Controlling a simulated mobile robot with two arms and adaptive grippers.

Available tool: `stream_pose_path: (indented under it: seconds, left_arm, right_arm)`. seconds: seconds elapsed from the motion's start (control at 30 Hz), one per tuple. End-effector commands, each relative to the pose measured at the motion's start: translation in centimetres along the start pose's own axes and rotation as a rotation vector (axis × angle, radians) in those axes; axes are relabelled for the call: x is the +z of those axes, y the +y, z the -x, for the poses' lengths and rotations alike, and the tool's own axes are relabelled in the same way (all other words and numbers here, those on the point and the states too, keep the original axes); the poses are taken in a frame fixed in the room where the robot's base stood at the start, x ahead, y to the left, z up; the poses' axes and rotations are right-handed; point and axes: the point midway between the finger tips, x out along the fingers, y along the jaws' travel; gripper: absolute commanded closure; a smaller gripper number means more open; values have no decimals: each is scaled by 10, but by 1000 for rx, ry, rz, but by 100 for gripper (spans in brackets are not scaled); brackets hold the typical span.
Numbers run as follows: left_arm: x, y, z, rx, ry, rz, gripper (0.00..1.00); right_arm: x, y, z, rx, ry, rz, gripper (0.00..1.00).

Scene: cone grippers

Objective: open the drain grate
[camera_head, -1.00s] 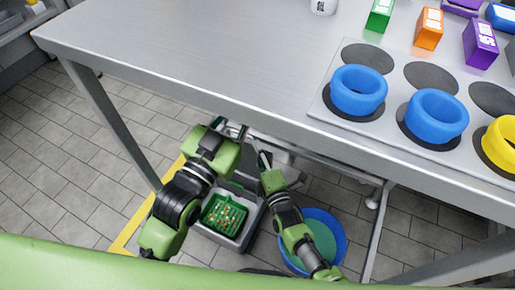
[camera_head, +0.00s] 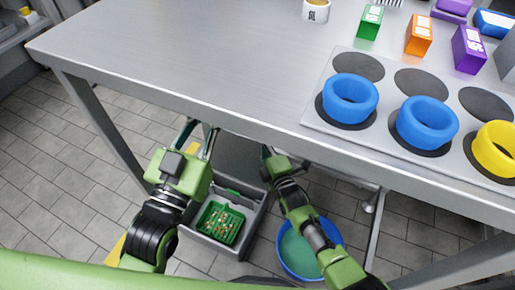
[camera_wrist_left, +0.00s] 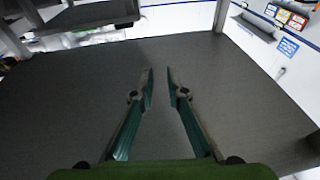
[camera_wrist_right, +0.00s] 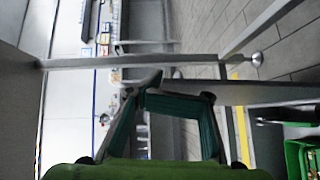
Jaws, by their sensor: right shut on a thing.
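A dark grey panel, which I take to be the drain grate (camera_head: 236,158), stands raised under the table, above a grey box (camera_head: 253,215). It fills much of the left wrist view (camera_wrist_left: 235,90); no slots show on it. My right gripper (camera_head: 266,155) is at the panel's right edge. In the right wrist view its fingertips (camera_wrist_right: 150,80) are closed at the end of a grey edge, which appears to be the panel. My left gripper (camera_head: 202,138) is at the panel's left side. In the left wrist view its fingertips (camera_wrist_left: 160,78) are apart with nothing between them.
A green basket (camera_head: 221,224) with small pieces sits in the box. A blue tub (camera_head: 291,258) stands on the floor to its right. The steel tabletop (camera_head: 190,60) overhangs both grippers. Table legs (camera_head: 105,130) and a lower frame bar (camera_head: 370,210) border the space.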

Motion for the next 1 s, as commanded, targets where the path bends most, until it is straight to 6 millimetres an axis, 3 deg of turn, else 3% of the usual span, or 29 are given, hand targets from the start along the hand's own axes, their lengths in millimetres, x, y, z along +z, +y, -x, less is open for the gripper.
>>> stream_pose_path:
  seconds: [0.23,0.67,0.87,1.0]
  left_arm:
    - [-25,3,0,7,121,4,86]
    - [-26,3,0,7,124,4,86]
    - [-26,3,0,7,124,4,86]
    - [-26,3,0,7,124,4,86]
  right_arm:
    - [8,-2,-6,-5,-2,0,100]
    - [8,-2,-5,-4,-2,0,100]
    - [8,-3,12,-4,-2,-1,100]
    - [8,-3,34,-5,-2,-1,100]
